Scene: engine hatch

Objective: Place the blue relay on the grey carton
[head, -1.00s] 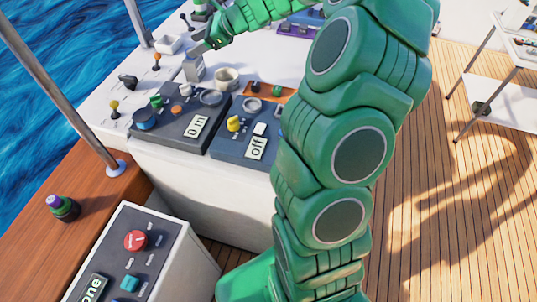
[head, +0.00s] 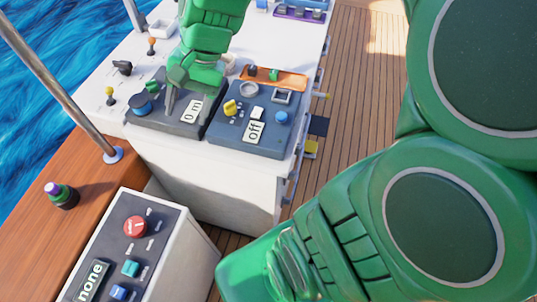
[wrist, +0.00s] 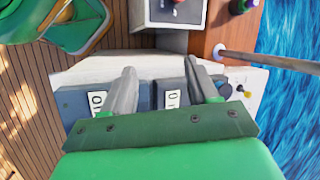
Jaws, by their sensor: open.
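My gripper (head: 187,103) is open and empty, pointing down over the dark panel (head: 160,126) with the "0 m" display. In the wrist view its two grey fingers stand well apart with nothing between them, and the gripper (wrist: 160,68) is above the two dark panels. I cannot pick out the blue relay for certain; a small blue object (head: 262,4) shows at the top edge of the head view, too cut off to identify. I cannot make out the grey carton; my arm covers part of the white counter.
The white counter (head: 135,48) carries a second panel (head: 235,140) reading "off", an orange tray (head: 288,81), a purple rack (head: 298,14) and small levers. A control box (head: 180,262), a dark bottle with a purple cap (head: 62,195) and a metal rail (head: 55,80) are nearer. Wooden deck lies right.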

